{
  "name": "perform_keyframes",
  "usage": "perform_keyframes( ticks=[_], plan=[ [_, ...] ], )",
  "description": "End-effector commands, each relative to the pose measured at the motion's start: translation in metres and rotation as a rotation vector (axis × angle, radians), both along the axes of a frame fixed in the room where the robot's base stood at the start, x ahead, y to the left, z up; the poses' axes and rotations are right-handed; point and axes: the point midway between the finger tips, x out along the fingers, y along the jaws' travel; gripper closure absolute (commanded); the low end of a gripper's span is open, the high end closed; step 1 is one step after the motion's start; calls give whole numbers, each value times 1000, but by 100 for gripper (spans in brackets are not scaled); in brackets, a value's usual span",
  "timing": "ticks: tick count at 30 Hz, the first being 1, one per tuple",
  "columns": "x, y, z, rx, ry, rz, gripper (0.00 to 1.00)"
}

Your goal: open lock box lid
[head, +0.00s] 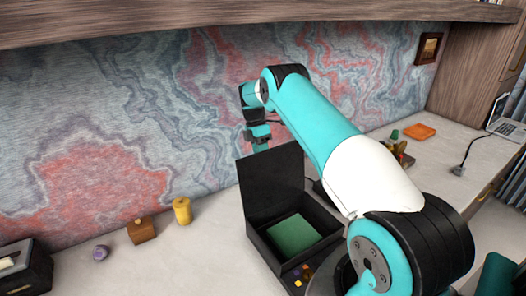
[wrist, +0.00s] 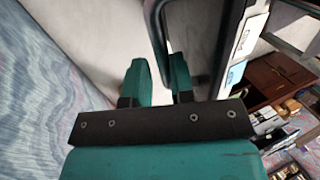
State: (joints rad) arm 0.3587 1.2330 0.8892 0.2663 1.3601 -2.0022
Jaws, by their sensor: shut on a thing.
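The black lock box (head: 261,241) stands on the desk. Its lid (head: 272,185) is raised, standing roughly upright at the back left. A green block or pad (head: 292,236) lies inside the open box. My gripper (head: 260,147) is at the lid's upper edge, and its fingertips are partly hidden there. In the wrist view, the two green fingers (wrist: 161,80) are close together with a narrow gap. A dark edge (wrist: 156,30) runs down to the gap; I take it to be the lid, with the contact not clearly visible.
A yellow cylinder (head: 182,211), a wooden block (head: 141,230) and a purple roll (head: 100,253) stand left of the box. An orange tray (head: 420,131) and a laptop (head: 508,122) are at the right. The patterned wall (head: 120,120) is close behind. My arm covers the desk right of the box.

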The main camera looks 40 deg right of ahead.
Motion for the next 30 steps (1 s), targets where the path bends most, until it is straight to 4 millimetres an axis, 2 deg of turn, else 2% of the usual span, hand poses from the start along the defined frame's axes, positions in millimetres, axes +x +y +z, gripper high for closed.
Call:
perform_keyframes(
  ticks=[1,3,4,5,30],
  plan=[
    [5,2,-8,-10,-20,15,100],
    [5,2,-8,-10,-20,16,100],
    [6,2,-8,-10,-21,16,70],
    [6,2,-8,-10,-20,16,63],
    [5,-3,-2,-13,-25,8,62]
  ],
)
